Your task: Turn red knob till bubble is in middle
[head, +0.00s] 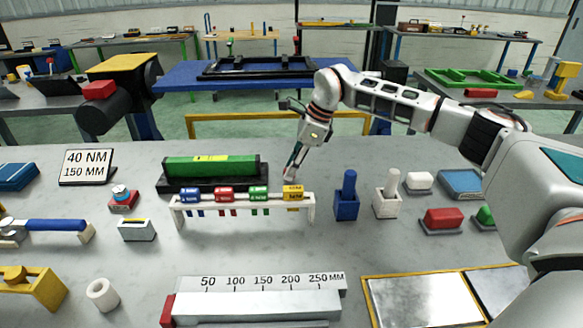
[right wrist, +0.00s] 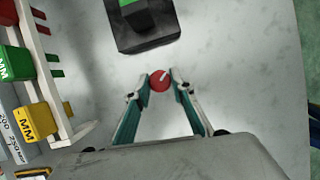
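The green level (head: 210,166) with a yellow window lies on a black base at the back of the table. The bubble is too small to make out. The red knob (right wrist: 160,81), with a white mark on its top, shows in the right wrist view near the black base (right wrist: 146,36). My right gripper (head: 290,174) points down beside the right end of the level. In the right wrist view, the fingertips of my right gripper (right wrist: 160,76) close in on both sides of the knob and appear to touch it. My left gripper is out of view.
A white rack (head: 243,210) with several coloured tags stands just in front of the level, close to my right gripper. A blue holder (head: 346,204) and a white holder (head: 386,203) stand to the right. A long ruler block (head: 255,305) lies at the front.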

